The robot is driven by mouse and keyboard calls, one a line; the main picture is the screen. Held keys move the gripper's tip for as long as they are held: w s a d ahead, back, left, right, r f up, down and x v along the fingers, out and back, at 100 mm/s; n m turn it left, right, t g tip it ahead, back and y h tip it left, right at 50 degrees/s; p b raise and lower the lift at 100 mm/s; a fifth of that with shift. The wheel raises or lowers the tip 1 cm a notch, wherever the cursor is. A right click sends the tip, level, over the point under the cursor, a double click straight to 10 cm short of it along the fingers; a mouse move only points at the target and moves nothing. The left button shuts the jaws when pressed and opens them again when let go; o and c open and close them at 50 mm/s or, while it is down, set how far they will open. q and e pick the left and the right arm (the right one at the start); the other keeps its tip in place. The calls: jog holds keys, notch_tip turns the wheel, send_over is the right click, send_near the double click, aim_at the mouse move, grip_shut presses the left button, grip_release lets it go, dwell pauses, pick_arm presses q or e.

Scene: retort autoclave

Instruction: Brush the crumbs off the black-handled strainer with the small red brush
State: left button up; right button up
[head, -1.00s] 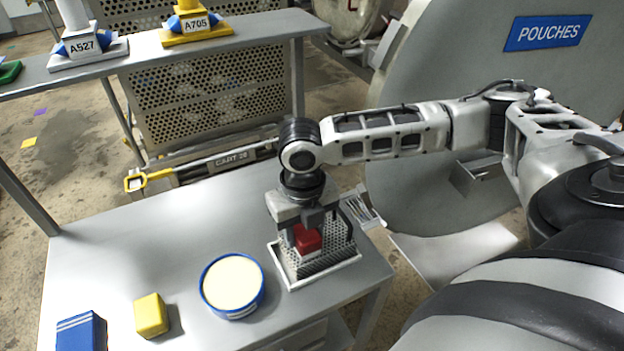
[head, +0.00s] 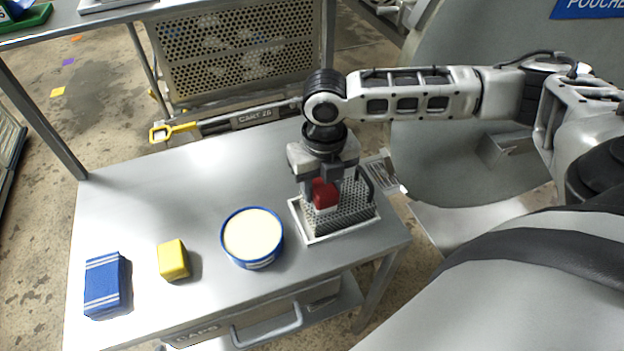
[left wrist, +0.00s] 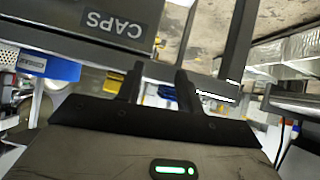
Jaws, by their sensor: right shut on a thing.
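The strainer (head: 352,213) is a perforated metal box with a pale rim at its base and a black handle at its right side. It stands near the right end of the grey table. My right gripper (head: 322,186) points down over its left part, shut on the small red brush (head: 325,194). The brush's pale lower end is at or just above the mesh; I cannot tell whether it touches. Crumbs are too small to make out. My left gripper (left wrist: 159,84) shows in the left wrist view, fingers apart and empty.
A round blue tub (head: 252,238) with cream contents, a yellow block (head: 173,260) and a blue box (head: 104,285) stand on the table (head: 150,210) left of the strainer. The table's back left is clear. A drawer marked CAPS (left wrist: 112,24) is near my left gripper.

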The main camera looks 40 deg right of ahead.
jog(key=shift+s+d, duration=0.2)
jog(key=shift+d, duration=0.65)
jog(key=shift+s+d, duration=0.25)
jog(key=shift+d, duration=0.6)
jog(key=shift+s+d, duration=0.2)
jog(key=shift+d, duration=0.65)
jog(key=shift+a, duration=0.1)
jog(key=shift+w+a, duration=0.25)
jog(key=shift+a, duration=0.7)
jog(key=shift+w+a, duration=0.2)
jog(key=shift+a, duration=0.7)
jog(key=shift+w+a, duration=0.25)
jog(key=shift+a, duration=0.7)
jog(key=shift+w+a+f, duration=0.15)
jog(key=shift+a, duration=0.8)
notch_tip(320, 180, up, 6)
jog(key=shift+w, duration=0.1)
jog(key=shift+r, duration=1.6)
